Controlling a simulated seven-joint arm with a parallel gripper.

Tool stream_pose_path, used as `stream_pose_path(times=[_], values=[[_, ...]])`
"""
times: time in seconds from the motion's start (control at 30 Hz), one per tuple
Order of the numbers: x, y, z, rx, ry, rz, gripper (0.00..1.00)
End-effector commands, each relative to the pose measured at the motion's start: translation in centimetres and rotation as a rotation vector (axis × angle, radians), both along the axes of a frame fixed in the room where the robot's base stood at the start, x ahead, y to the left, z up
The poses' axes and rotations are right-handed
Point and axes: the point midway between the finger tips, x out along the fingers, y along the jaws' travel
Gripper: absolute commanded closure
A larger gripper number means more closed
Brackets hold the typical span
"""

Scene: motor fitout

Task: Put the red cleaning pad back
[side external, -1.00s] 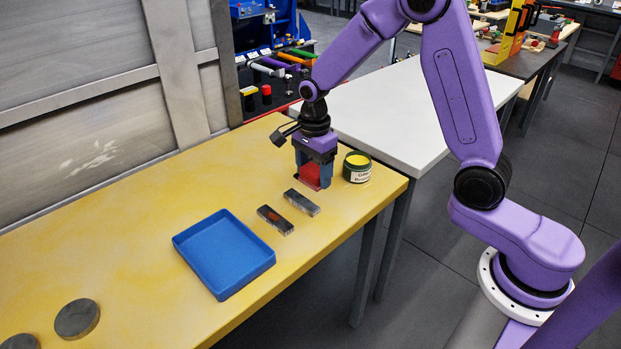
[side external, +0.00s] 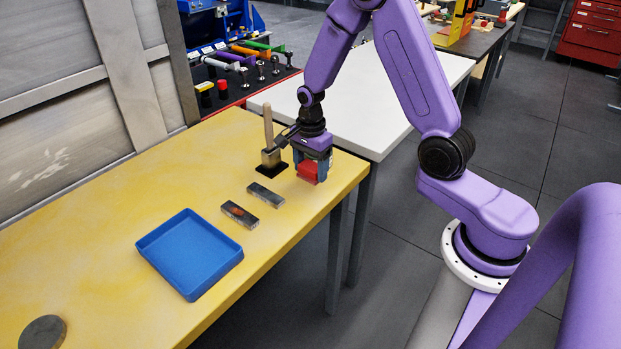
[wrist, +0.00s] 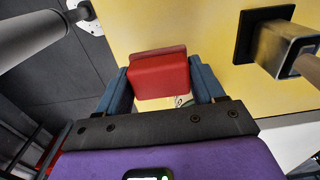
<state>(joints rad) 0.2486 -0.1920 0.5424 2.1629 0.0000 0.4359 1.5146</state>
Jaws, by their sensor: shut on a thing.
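The red cleaning pad (side external: 308,173) is held between the blue fingers of my gripper (side external: 313,176), near the far right end of the yellow table. In the wrist view the red pad (wrist: 160,77) fills the space between both fingers of my gripper (wrist: 160,88). Behind it a small patch with a printed mark shows, perhaps a label. The green tin seen earlier is hidden behind my gripper in the side view. How high the pad is above the table or tin, I cannot tell.
A wooden-handled tool (side external: 268,124) stands upright in a dark-based holder (side external: 271,168) left of my gripper; the holder (wrist: 284,47) also shows in the wrist view. Two metal bars (side external: 265,195) (side external: 240,214) and a blue tray (side external: 186,250) lie nearer.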

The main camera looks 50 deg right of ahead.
Motion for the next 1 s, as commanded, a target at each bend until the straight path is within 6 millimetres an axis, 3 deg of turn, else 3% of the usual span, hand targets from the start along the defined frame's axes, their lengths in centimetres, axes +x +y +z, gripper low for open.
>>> stream_pose_path(times=[0.3,0.77,0.8,0.83,0.87,1.0], values=[[0.0,0.0,-3.3,0.000,0.002,0.000,0.61],[0.0,0.0,-3.9,0.000,0.000,0.000,0.61],[0.0,0.0,-3.8,0.000,-0.001,0.000,0.22],[0.0,0.0,-3.8,0.000,-0.001,0.000,0.13],[0.0,0.0,-3.8,0.000,-0.001,0.000,0.07],[0.0,0.0,-3.8,0.000,0.000,0.000,0.07]])
